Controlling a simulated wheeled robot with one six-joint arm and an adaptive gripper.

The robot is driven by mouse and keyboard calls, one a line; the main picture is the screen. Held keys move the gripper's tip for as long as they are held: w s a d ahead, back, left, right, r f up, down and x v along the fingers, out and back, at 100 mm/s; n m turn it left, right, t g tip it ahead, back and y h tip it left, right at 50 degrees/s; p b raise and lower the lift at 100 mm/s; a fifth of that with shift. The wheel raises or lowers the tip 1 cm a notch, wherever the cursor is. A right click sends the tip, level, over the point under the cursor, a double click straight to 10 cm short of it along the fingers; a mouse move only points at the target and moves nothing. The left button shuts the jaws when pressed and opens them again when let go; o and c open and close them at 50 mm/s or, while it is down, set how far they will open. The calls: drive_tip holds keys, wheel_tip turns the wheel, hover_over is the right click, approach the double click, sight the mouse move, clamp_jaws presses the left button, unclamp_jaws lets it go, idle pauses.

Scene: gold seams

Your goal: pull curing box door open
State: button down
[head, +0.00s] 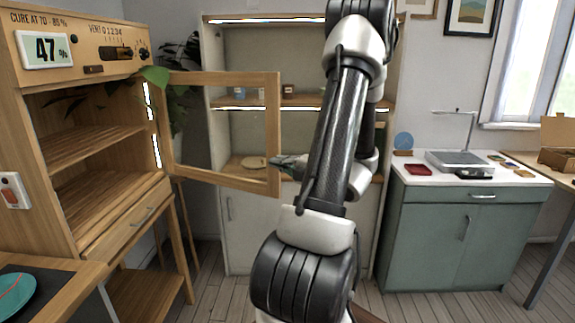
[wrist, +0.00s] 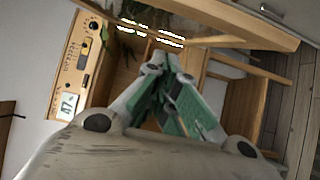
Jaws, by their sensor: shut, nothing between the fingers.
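The curing box (head: 88,55) stands at the left in the head view, a wooden cabinet with a display reading 47 % and slatted shelves inside. Its wood-framed glass door (head: 222,179) stands swung open to the right, well away from the front opening. My gripper (head: 277,164) is at the door's free edge; I cannot tell whether it touches the frame. In the wrist view my gripper (wrist: 166,60) has its green-padded fingers together with nothing between them. The curing box's panel (wrist: 78,65) shows at the left there, tilted.
A drawer (head: 125,222) sits below the box's opening. A plant (head: 165,85) stands behind the door. A shelf unit (head: 232,205) stands at the back, and a green cabinet (head: 420,235) at the right. A teal plate (head: 14,292) lies at the lower left. Floor is clear between.

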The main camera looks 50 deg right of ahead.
drive_tip(key=w, duration=0.2)
drive_tip(key=w+d, duration=0.1)
drive_tip(key=w, duration=0.1)
drive_tip(key=w+d, duration=0.1)
drive_tip(key=shift+w+d, duration=0.2)
drive_tip(key=shift+w, duration=0.2)
drive_tip(key=shift+w+d, duration=0.2)
drive_tip(key=shift+d, duration=0.3)
